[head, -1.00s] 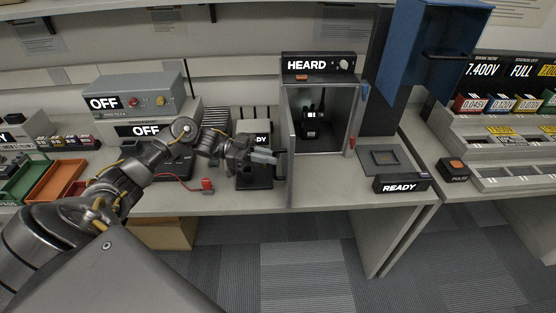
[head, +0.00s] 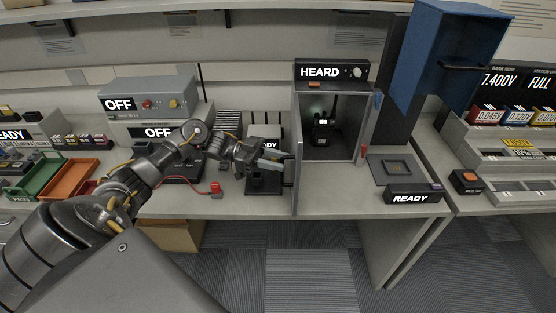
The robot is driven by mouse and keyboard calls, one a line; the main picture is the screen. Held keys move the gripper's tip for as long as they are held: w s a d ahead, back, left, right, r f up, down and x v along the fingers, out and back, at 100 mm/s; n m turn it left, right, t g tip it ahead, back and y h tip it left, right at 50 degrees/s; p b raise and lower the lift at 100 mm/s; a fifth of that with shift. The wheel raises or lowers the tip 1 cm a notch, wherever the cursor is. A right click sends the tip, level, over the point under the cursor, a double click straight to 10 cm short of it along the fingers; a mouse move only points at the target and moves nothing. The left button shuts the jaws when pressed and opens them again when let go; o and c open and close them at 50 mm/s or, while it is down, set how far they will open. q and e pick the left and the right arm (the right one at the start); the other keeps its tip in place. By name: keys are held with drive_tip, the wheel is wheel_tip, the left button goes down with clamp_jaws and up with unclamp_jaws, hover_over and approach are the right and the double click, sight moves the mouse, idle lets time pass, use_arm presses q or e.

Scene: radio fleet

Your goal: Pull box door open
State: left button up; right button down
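The box (head: 361,130) stands on the bench under a black "HEARD" sign, with its front open. Its grey door (head: 297,155) is swung out at the left side and shows nearly edge-on. A small black radio (head: 321,130) stands inside the box. My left gripper (head: 283,158) is at the left face of the door, its fingers pointing right at the door's handle area. The fingers look close to the door, but I cannot tell whether they touch or grip it. My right gripper is not in view.
A black "READY" unit (head: 412,195) and a grey pad (head: 394,168) lie right of the box. A black stand (head: 263,182) is below my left gripper. A blue bin (head: 443,60) hangs at upper right. Green and orange trays (head: 68,181) sit at left.

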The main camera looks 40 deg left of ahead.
use_arm(q)
drive_tip(key=b+v, duration=0.5)
drive_tip(key=v, duration=0.5)
drive_tip(key=shift+a, duration=0.4)
drive_tip(key=shift+s, duration=0.1)
